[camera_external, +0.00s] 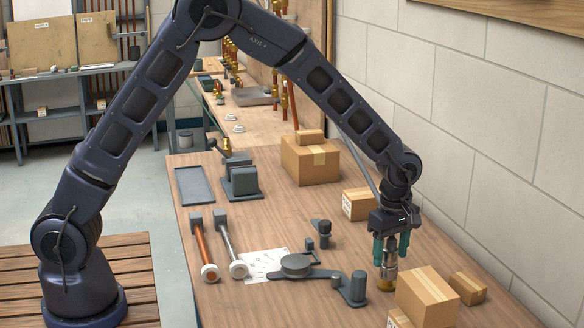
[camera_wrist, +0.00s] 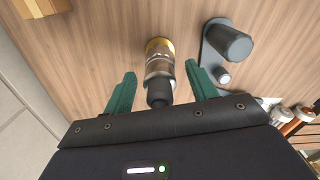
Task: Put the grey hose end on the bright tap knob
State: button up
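An upright fitting (camera_external: 388,270) stands on the table at the front right. It has a brass-coloured base, a shiny metal middle and a dark grey narrow top. In the wrist view the fitting (camera_wrist: 159,65) lies between my fingers. My gripper (camera_external: 389,247) points down around its upper part. Its two green fingers (camera_wrist: 160,82) are apart, with a gap on each side of the dark grey top (camera_wrist: 158,93). I cannot tell whether that top is the grey hose end or part of the tap. No separate bright knob is clearly seen.
A dark grey lever plate with a cylinder (camera_external: 357,287) lies left of the fitting; the cylinder also shows in the wrist view (camera_wrist: 229,42). A cardboard box (camera_external: 426,299) stands close at the right. A copper rod (camera_external: 203,247) and a chrome rod (camera_external: 229,246) lie farther left.

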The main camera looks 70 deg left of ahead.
aim_at(392, 238)
jog(key=shift+r, duration=0.1)
notch_tip(392, 238, up, 12)
jog(key=shift+r, duration=0.1)
jog(key=s+a+r+m+t, duration=0.1)
jog(key=s+a+r+m, duration=0.3)
jog(key=s+r, duration=0.55)
jog(key=s+a+r+m+t, duration=0.15)
jog(key=s+r+m, duration=0.45)
jog(key=s, duration=0.6)
jog(key=s+a+m+t, duration=0.2)
jog(key=s+m, duration=0.8)
jog(key=s, duration=1.3)
jog(key=shift+s+a+f+m, duration=0.3)
jog(key=shift+a+m, duration=0.1)
jog(key=shift+a, duration=0.35)
